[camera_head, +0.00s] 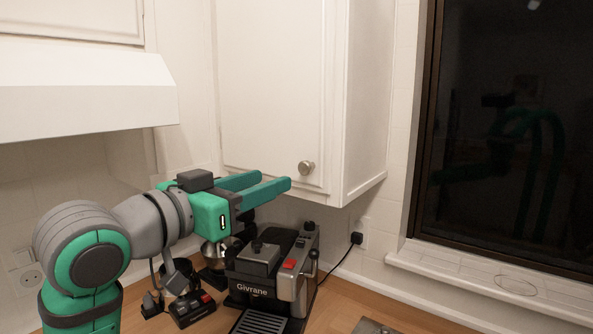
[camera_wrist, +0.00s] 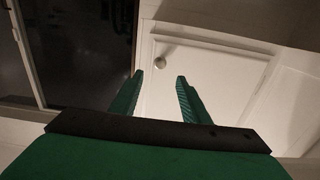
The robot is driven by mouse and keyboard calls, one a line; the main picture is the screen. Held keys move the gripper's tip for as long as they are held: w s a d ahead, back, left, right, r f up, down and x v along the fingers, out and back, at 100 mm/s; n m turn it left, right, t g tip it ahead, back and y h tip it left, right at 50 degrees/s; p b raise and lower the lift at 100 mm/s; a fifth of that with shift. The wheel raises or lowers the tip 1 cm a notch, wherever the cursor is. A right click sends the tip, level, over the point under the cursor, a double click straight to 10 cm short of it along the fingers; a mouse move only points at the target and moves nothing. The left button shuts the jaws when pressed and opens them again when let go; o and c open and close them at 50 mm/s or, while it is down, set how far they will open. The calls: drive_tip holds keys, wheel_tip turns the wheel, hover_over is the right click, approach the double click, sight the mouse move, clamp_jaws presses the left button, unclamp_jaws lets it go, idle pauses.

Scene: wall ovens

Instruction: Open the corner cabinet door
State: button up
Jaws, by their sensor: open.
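The corner cabinet door (camera_head: 268,95) is white and looks shut. Its round metal knob (camera_head: 306,168) sits near the lower right corner. In the wrist view the door (camera_wrist: 205,75) lies ahead, with the knob (camera_wrist: 159,61) beyond the fingertips and between their lines. My gripper (camera_head: 276,182) is open and empty, its two green fingers pointing right toward the knob, a little short of it in the picture. The fingers also show in the wrist view (camera_wrist: 159,75), spread apart. Nothing touches the knob.
A Givrane coffee machine (camera_head: 262,268) stands on the wooden counter (camera_head: 375,309) below my gripper. A range hood (camera_head: 85,92) is at left. A dark window (camera_head: 510,130) with a white sill (camera_head: 490,272) is at right. Air right of the cabinet is free.

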sight(302, 169)
drive_tip(key=x, duration=1)
drive_tip(key=shift+f, duration=0.1)
clamp_jaws()
drive_tip(key=shift+a, duration=0.15)
